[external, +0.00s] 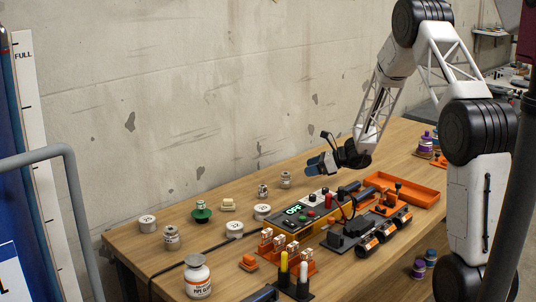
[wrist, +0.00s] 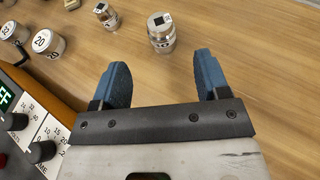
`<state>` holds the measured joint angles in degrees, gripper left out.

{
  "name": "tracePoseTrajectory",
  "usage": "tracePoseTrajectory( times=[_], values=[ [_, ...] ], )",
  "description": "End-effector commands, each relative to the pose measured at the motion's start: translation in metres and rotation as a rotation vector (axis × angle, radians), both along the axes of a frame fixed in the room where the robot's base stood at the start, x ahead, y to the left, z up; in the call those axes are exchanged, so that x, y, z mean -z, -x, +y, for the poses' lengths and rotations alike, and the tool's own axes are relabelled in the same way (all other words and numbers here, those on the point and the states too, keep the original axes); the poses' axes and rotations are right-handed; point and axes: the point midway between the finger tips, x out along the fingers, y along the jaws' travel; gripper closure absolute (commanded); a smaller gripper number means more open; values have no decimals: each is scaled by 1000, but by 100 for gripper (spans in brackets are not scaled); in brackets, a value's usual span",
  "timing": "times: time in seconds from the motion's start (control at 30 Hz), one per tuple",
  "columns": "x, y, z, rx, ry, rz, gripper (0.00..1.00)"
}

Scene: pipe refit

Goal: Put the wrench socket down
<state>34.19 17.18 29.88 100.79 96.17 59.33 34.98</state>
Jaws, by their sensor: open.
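A small silvery metal socket (wrist: 161,38) with a dark square mark on top stands upright on the wooden table in the wrist view. It appears to be the metal piece (external: 285,180) nearest my gripper in the external view. A second, similar metal piece (wrist: 106,15) stands to its left, and it also shows in the external view (external: 262,191). My gripper (wrist: 161,78) has two blue fingers spread apart with nothing between them. The socket is beyond the fingertips, apart from them. In the external view my gripper (external: 320,164) is above the table, right of the socket.
A control panel (external: 296,213) with a green display stands below and near my gripper. White numbered cylinders (wrist: 48,42) stand to the left. An orange tray (external: 415,193) lies to the right. Bare wood (wrist: 265,60) shows right of the socket.

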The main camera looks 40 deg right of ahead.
Motion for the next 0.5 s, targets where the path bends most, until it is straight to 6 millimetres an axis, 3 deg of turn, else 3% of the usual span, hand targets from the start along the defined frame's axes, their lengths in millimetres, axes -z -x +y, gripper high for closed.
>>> tracePoseTrajectory(
  times=[0.2,0.5],
  values=[
    [-5,11,-7,-1,0,0,31],
    [-6,12,-7,-1,0,0,31]
  ],
)
